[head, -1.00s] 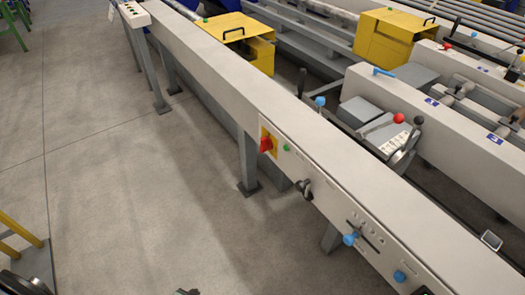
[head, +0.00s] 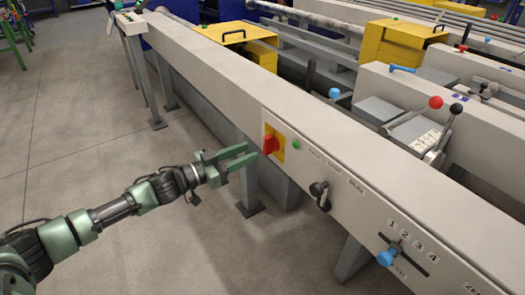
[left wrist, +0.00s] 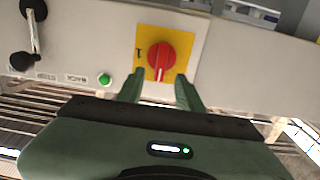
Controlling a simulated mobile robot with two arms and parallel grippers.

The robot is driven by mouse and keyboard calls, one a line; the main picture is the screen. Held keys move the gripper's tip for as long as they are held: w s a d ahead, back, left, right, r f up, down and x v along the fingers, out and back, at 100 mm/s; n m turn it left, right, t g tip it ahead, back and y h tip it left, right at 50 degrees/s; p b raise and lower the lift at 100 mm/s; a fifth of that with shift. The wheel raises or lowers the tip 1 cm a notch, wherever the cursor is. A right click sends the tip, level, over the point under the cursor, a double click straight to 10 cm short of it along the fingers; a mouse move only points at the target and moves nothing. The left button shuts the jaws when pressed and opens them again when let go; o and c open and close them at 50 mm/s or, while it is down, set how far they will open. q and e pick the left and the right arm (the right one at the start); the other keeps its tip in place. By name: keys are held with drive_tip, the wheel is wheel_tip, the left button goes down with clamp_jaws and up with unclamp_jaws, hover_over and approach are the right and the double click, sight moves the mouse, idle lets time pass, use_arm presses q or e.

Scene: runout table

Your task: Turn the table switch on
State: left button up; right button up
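The table switch (head: 270,145) is a red rotary knob on a yellow plate (head: 279,150), on the side face of the long pale runout table (head: 215,52). In the left wrist view the red knob (left wrist: 161,56) sits just beyond and between my fingertips, its white mark pointing toward my gripper. A "1" shows on the plate to the left of the knob. My left gripper (head: 243,158) is open and empty, its two green fingers pointing at the knob, apparently just short of it. The left wrist view also shows the open fingers (left wrist: 160,84). My right gripper is not in view.
A green button (head: 296,144) is just right of the switch. A black-handled lever (head: 319,193) and a blue-knobbed slider (head: 388,256) are farther along the same face. Grey table legs (head: 249,180) stand below. The floor at left is open.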

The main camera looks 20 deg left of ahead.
sight(264, 145)
use_arm(q)
drive_tip(key=x, duration=0.6)
drive_tip(key=shift+w+d+b, duration=0.1)
drive_tip(key=shift+w+b, duration=0.15)
drive_tip(key=shift+b, duration=0.15)
drive_tip(key=shift+c, duration=0.3)
clamp_jaws()
